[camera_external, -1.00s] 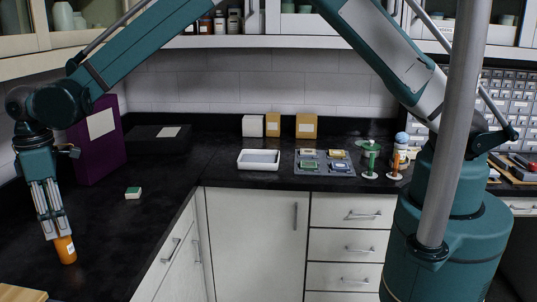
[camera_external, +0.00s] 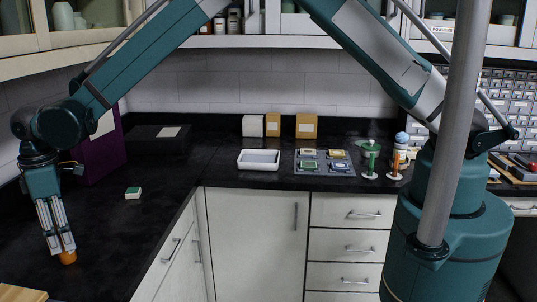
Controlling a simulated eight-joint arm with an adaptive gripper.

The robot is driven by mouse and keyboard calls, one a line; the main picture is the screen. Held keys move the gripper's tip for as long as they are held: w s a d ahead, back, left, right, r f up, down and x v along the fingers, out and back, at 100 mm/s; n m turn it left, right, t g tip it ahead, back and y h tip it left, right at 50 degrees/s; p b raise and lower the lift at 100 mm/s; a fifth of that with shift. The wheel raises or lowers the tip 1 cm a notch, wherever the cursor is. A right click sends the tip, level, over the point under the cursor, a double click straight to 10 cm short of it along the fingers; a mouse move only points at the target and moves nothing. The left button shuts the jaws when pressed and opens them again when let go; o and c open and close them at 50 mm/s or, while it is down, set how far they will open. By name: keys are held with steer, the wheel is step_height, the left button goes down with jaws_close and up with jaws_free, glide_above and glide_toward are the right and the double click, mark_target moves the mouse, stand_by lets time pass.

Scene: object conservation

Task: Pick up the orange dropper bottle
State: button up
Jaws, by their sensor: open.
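The orange dropper bottle (camera_external: 68,257) stands on the black counter at the lower left. Only its lower orange part shows; its upper part is hidden behind my gripper's fingers. My gripper (camera_external: 62,249) points down over the bottle with its fingers on either side of it, low near the counter. The jaws are open. I cannot tell whether the fingers touch the bottle.
A small green and white block (camera_external: 133,193) lies on the counter right of my gripper. A purple box (camera_external: 103,155) stands behind. A white tray (camera_external: 258,167) and a grey board (camera_external: 324,173) are farther right. A wooden edge (camera_external: 20,293) is at lower left.

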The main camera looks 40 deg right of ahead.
steer(key=shift+f, duration=0.1)
steer(key=shift+f+p, duration=0.4)
steer(key=shift+f, duration=2.1)
steer(key=shift+c, duration=0.3)
steer(key=c, duration=1)
